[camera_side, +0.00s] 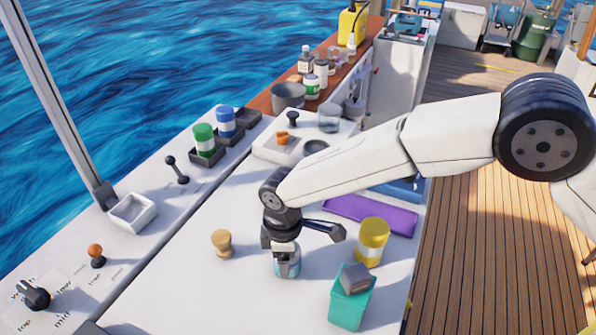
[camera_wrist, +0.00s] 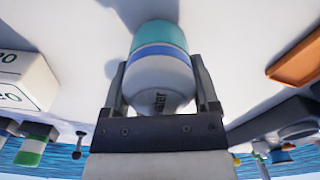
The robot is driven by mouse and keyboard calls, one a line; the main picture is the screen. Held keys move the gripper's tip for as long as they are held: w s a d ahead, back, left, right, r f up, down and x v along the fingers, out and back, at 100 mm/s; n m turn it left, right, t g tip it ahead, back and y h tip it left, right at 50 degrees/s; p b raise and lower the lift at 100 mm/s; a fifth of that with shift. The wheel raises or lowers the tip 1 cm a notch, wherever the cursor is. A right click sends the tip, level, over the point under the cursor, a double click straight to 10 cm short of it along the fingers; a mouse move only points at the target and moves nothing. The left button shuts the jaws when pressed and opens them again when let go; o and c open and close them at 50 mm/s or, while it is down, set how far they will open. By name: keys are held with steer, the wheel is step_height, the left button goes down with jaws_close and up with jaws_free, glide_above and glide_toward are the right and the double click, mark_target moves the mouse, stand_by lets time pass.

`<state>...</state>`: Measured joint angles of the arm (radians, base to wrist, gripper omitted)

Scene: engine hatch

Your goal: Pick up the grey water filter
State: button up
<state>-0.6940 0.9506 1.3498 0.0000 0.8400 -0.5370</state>
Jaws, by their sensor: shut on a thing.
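The grey water filter (camera_wrist: 160,75) is a rounded canister with a grey body, a blue band and a teal end.
A yellow canister (camera_side: 372,242), a teal box (camera_side: 350,307) with a grey block on top and a purple mat (camera_side: 370,215) lie to the right. A wooden peg (camera_side: 221,243) stands left. Green (camera_side: 204,138) and blue (camera_side: 225,122) canisters sit in dark holders behind.

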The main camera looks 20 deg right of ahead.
step_height(320, 180, up, 9)
steer(key=shift+f, duration=0.1)
stand_by(0.3)
steer(key=shift+d, duration=0.1)
stand_by(0.5)
